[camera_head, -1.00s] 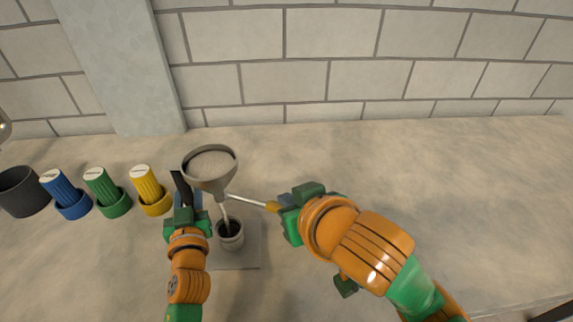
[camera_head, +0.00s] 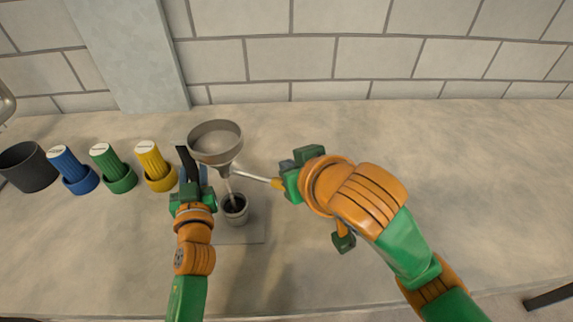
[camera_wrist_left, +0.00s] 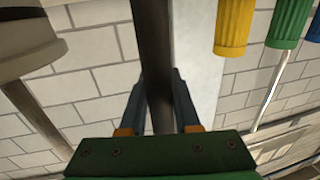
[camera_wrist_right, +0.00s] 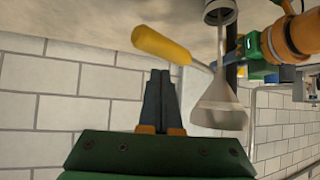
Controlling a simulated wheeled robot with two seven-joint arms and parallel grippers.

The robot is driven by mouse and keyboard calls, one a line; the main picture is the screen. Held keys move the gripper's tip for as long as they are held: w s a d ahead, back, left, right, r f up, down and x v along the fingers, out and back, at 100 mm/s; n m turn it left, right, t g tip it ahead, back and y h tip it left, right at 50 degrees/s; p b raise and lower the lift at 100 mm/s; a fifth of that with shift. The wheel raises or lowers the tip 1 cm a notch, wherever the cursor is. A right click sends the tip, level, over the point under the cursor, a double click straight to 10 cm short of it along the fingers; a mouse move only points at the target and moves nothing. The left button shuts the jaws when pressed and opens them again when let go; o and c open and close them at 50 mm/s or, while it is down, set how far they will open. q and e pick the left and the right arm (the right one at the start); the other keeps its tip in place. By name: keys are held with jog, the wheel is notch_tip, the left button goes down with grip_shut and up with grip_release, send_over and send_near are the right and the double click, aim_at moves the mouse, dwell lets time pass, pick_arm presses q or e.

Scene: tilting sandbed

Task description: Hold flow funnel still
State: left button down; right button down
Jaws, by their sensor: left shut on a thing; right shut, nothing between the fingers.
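The grey metal funnel (camera_head: 216,142) stands upright with its thin stem (camera_head: 228,186) reaching down into a small cup (camera_head: 236,213). My left gripper (camera_head: 195,180) is shut on a dark upright bar (camera_head: 184,160) beside the funnel; the bar shows between its fingers in the left wrist view (camera_wrist_left: 155,60). A thin rod with a yellow handle (camera_head: 279,184) sticks out rightward from near the stem. My right gripper (camera_head: 288,168) is shut and empty close to the handle; in the right wrist view the handle (camera_wrist_right: 160,45) lies beyond the closed fingers, not between them.
A black cup (camera_head: 28,170) and blue (camera_head: 72,168), green (camera_head: 112,168) and yellow (camera_head: 155,166) capped holders stand in a row at left. The cup stands on a grey plate (camera_head: 245,236). The bench right of my right arm is clear.

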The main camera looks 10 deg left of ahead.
jog(key=s+r, duration=0.5)
jog(key=r, duration=0.2)
jog(key=shift+s+a+r, duration=0.3)
jog(key=shift+r, duration=0.1)
